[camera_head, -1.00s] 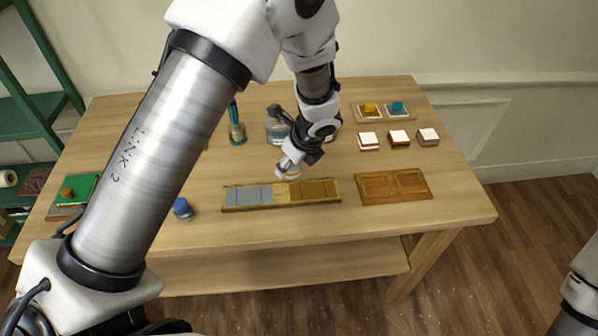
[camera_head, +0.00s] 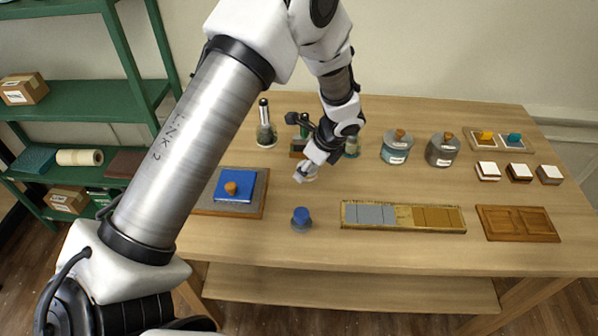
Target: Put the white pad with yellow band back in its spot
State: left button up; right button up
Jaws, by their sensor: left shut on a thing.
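My left gripper (camera_head: 303,174) reaches over the middle of the table and is shut on a small pale piece (camera_head: 313,173), which fits the white pad. The fingers hide much of the piece, and its yellow band cannot be made out. Gripper and piece are behind and just right of a blue-topped knob (camera_head: 301,216). Three white-topped pads stand in a row at the right: a left one (camera_head: 488,171), a middle one with a brown side (camera_head: 519,172) and a right one with a greyish-brown side (camera_head: 549,174). My right gripper is not in view.
A long gilt strip with grey and ochre squares (camera_head: 403,229) lies at the front, beside a brown panelled board (camera_head: 517,223). Two lidded jars (camera_head: 397,150) (camera_head: 443,151) and a bottle (camera_head: 265,134) stand behind. A blue block with an orange knob (camera_head: 241,187) lies left. A green shelf (camera_head: 85,93) stands further left.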

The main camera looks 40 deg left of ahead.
aim_at(301, 188)
pick_arm(q)
jog(key=x, duration=0.4)
jog(key=d+x, duration=0.1)
jog(key=x, duration=0.1)
jog(key=shift+s+d+f+p, duration=0.1)
jog(key=shift+f+p, duration=0.1)
jog(key=shift+p, duration=0.15)
jog(key=shift+d+f, duration=0.1)
jog(key=shift+f, duration=0.05)
jog(key=shift+d, duration=0.25)
jog(key=shift+f, duration=0.1)
jog(key=o, duration=1.1)
jog(key=shift+a, duration=0.2)
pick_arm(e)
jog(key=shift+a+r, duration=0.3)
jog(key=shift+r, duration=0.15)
pick_arm(q)
jog(key=shift+d, duration=0.1)
